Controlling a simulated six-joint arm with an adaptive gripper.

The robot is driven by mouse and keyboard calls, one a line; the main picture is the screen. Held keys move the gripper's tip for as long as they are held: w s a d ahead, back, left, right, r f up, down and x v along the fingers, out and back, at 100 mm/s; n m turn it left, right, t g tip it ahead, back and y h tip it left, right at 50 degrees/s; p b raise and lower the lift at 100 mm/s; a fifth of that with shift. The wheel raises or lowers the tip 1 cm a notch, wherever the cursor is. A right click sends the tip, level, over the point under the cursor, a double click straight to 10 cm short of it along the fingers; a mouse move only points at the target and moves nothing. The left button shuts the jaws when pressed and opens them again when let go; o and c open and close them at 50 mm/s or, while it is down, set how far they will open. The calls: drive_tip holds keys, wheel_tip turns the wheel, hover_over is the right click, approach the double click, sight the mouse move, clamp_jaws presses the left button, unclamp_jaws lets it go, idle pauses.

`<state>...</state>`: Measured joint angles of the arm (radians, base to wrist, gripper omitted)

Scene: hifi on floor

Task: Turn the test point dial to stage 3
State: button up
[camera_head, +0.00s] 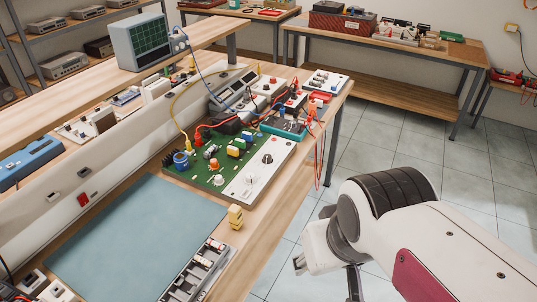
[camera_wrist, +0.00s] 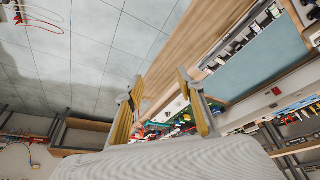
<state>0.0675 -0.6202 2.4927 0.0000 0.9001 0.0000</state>
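A green circuit board (camera_head: 205,172) with a white control panel (camera_head: 240,192) lies on the workbench in the head view. The panel carries a black round dial (camera_head: 267,158) near its far end and a small knob (camera_head: 250,178) nearer its middle. The panel's markings are too small to read, so I cannot tell which stage a dial points to. My gripper (camera_head: 325,275) hangs over the floor, right of the bench edge and apart from the panel. In the wrist view my gripper (camera_wrist: 160,76) has its two yellow-padded fingers spread, with nothing between them.
A blue-green mat (camera_head: 135,235), yellow blocks (camera_head: 235,217) and a battery tray (camera_head: 200,268) lie near the panel. A multimeter (camera_head: 284,125) with red leads (camera_head: 322,155) sits beyond it; leads hang over the bench edge. The floor right of the bench is clear.

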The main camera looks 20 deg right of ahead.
drive_tip(key=w+d+f+n+t+h, duration=0.1)
drive_tip(key=w+d+f+n, duration=0.4)
drive_tip(key=w+d+f, duration=0.5)
drive_tip(key=w+d+f+n+h, duration=0.1)
drive_tip(key=w+d+f+n, duration=0.35)
drive_tip(key=w, duration=0.85)
drive_tip(key=w+d+f+n+t+h, duration=0.1)
drive_tip(key=w+d+f+n, duration=0.45)
drive_tip(key=w+d, duration=0.65)
drive_tip(key=w+a+f+n+t+y, duration=0.2)
drive_tip(key=w+f+n, duration=0.1)
drive_tip(key=w+n, duration=0.25)
drive_tip(key=w+a+f+n+t+y, duration=0.2)
drive_tip(key=w+n, duration=0.2)
drive_tip(key=n, duration=0.3)
drive_tip(key=a+r+n+y, duration=0.2)
drive_tip(key=a+n, duration=0.1)
drive_tip(key=n, duration=0.2)
drive_tip(key=w+a+r+n+y, duration=0.1)
drive_tip(key=a+r+n+y, duration=0.1)
drive_tip(key=n, duration=0.3)
drive_tip(key=w+a+r+n+t+y, duration=0.1)
drive_tip(key=a+r+n+y, duration=0.1)
drive_tip(key=a+n, duration=0.3)
drive_tip(key=shift+w+r, duration=0.2)
drive_tip(key=shift+w, duration=0.05)
drive_tip(key=shift+a+r+n+y, duration=0.1)
drive_tip(key=shift+r+n+y, duration=0.1)
drive_tip(key=shift+n+y, duration=0.3)
